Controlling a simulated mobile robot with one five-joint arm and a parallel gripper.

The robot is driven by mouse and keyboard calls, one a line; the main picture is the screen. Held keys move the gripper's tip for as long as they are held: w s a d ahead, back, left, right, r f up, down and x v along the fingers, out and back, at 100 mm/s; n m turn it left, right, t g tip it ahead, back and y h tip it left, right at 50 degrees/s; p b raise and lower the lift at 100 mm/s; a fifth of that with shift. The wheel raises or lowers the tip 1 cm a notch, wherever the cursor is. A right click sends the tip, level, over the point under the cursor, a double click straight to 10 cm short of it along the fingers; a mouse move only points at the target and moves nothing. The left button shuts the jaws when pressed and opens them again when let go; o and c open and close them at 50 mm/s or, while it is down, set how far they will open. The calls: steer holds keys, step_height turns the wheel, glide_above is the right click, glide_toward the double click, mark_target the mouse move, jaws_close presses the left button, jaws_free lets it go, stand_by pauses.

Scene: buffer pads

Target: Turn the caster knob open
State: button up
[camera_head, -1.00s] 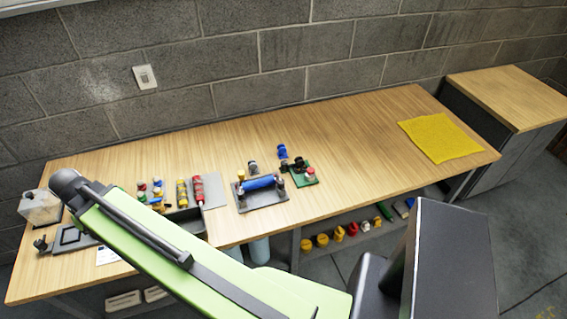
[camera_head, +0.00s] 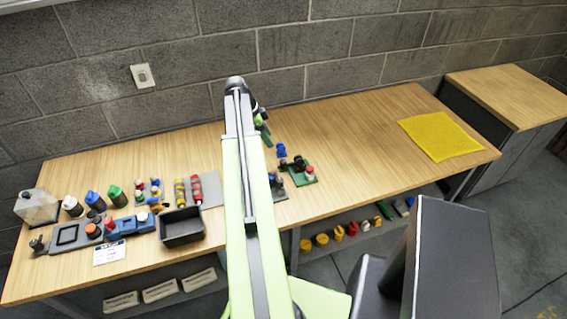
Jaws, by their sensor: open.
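I cannot tell for sure which part is the caster knob. A small green base (camera_head: 303,175) on the bench carries a red-and-white knob (camera_head: 309,170) and dark parts. Left of it is a grey fixture (camera_head: 279,190), mostly hidden behind my arm. My gripper (camera_head: 264,133) is open and shows only partly beyond the arm, above the back half of the bench. It looks empty and apart from the fixtures, up and left of the green base.
A blue part (camera_head: 281,151) stands behind the green base. Left of my arm are a black bin (camera_head: 181,227), red and yellow rollers, several coloured bottles and a blue device (camera_head: 130,223). A yellow cloth (camera_head: 440,137) lies at the right. The bench between cloth and green base is clear.

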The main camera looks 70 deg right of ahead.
mark_target(283, 161)
steer(key=b+x, duration=1.4)
steer(key=x, duration=0.2)
steer(key=shift+w, duration=0.15)
steer(key=shift+s+d+f+b, duration=0.1)
steer(key=shift+s+f+b, duration=0.15)
steer(key=shift+f+b, duration=0.15)
steer(key=shift+r, duration=0.1)
steer(key=shift+c, duration=0.4)
